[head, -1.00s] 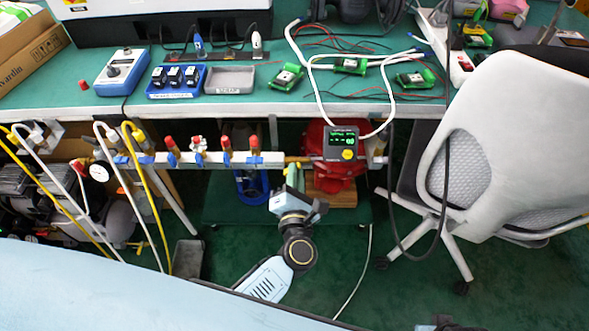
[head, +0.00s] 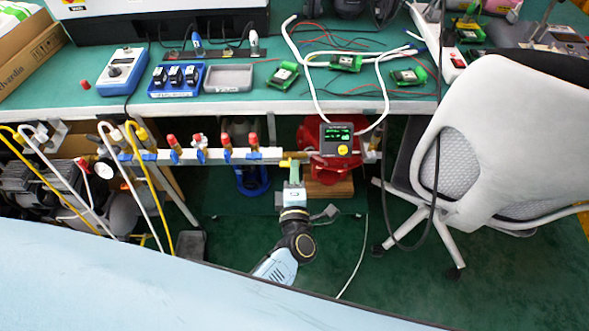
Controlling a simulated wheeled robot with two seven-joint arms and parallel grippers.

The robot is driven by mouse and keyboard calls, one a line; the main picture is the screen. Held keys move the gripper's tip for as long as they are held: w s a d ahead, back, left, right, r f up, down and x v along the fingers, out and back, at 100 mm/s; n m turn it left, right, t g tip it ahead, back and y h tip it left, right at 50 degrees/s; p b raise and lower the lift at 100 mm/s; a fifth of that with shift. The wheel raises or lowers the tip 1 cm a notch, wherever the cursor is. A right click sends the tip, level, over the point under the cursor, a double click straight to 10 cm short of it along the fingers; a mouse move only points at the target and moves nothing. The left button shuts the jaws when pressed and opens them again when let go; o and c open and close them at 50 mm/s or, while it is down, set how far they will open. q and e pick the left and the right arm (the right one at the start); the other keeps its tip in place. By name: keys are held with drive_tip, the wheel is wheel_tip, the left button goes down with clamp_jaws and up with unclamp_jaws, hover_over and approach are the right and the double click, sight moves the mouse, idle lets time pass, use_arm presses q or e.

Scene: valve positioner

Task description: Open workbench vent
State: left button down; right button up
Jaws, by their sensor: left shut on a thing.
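A pipe manifold (head: 208,157) with blue valve bodies and red-topped knobs runs under the front edge of the bench. A small yellow handle (head: 288,163) sits at its right end, lying roughly across the picture. Beside it is a dark grey positioner box (head: 337,139) with a lit green display and a yellow knob. My left gripper (head: 294,172) reaches up from below, its greenish fingers at the yellow handle and shut on it. The fingers partly hide the handle and pipe. My right gripper is not in view.
A white-grey chair (head: 470,150) stands close on the right, with a dark cable hanging beside it. White and yellow hoses (head: 148,185) hang at the left. The green bench top (head: 240,105) overhangs the manifold. A red body (head: 318,160) on a wooden block is behind the box.

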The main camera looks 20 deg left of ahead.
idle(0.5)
use_arm(q)
drive_tip(key=c, duration=1.5)
unclamp_jaws()
